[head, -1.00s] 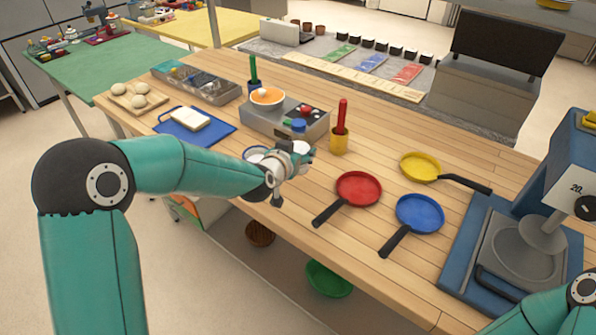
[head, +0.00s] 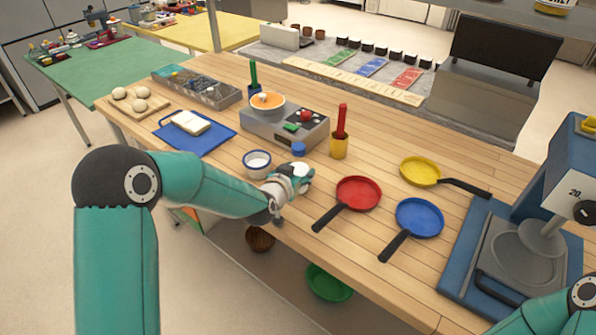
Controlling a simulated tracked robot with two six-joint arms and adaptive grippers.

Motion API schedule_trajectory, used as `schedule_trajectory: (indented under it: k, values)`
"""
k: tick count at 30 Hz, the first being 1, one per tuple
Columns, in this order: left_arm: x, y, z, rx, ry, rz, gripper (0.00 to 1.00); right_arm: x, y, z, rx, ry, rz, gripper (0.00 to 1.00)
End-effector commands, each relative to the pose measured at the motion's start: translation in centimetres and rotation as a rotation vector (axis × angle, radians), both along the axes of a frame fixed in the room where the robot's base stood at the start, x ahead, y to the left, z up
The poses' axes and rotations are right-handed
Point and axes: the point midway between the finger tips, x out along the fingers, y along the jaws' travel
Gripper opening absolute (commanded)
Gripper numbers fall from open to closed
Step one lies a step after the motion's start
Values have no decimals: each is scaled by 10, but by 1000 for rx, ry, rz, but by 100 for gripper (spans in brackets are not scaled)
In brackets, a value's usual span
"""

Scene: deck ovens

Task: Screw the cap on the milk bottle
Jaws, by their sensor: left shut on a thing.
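My left gripper (head: 302,178) is over the wooden counter, near its front edge, to the left of the red pan. It is shut on the white milk bottle (head: 301,167), whose body is mostly hidden by the fingers. A round blue cap (head: 298,148) shows just above the bottle, at its top end. I cannot tell whether the cap is seated on the neck or how tight it is. My right gripper is out of view; only part of my right arm shows at the lower right.
A white bowl with a blue rim (head: 257,163) stands left of the gripper. A grey cooker (head: 262,127) with an orange-filled pan is behind.

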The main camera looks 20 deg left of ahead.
Motion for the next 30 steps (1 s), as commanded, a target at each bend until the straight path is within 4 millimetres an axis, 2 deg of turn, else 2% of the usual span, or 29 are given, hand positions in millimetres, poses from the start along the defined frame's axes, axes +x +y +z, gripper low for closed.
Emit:
schedule_trajectory:
  k: [5,6,10,23,30]
  values:
    - [0,0,0,0,-2,0,0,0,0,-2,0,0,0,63]
    - [0,0,0,0,0,0,62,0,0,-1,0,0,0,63]
    - [0,0,0,0,0,0,82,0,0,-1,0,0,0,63]
    - [-3,0,2,0,-1,-1,82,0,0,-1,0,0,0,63]
    - [-35,2,15,0,-3,-2,82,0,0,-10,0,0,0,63]
